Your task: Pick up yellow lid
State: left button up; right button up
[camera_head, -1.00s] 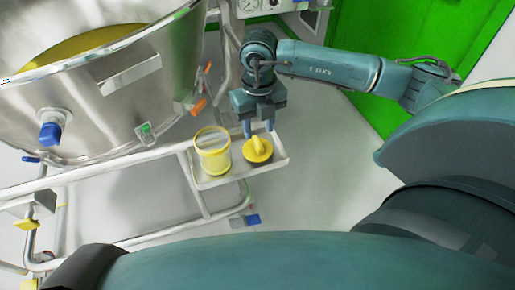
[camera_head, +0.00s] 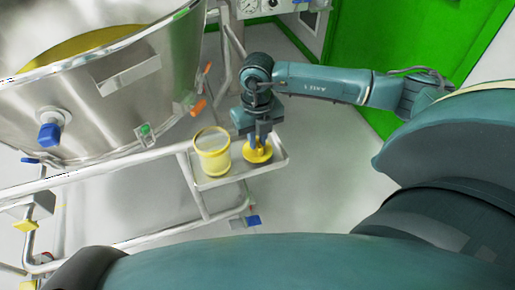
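The yellow lid (camera_head: 257,155) lies on the small metal tray (camera_head: 232,176), at its right side. My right gripper (camera_head: 258,143) points down at the lid from above, with its two fingers on either side of the lid's raised handle. The fingers look spread apart; whether they touch the handle is hard to see. My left gripper is out of the view.
A large steel vessel (camera_head: 120,95) on a tubular frame fills the left. A green door panel (camera_head: 395,50) stands behind my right arm.

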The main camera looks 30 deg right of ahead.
grip_shut()
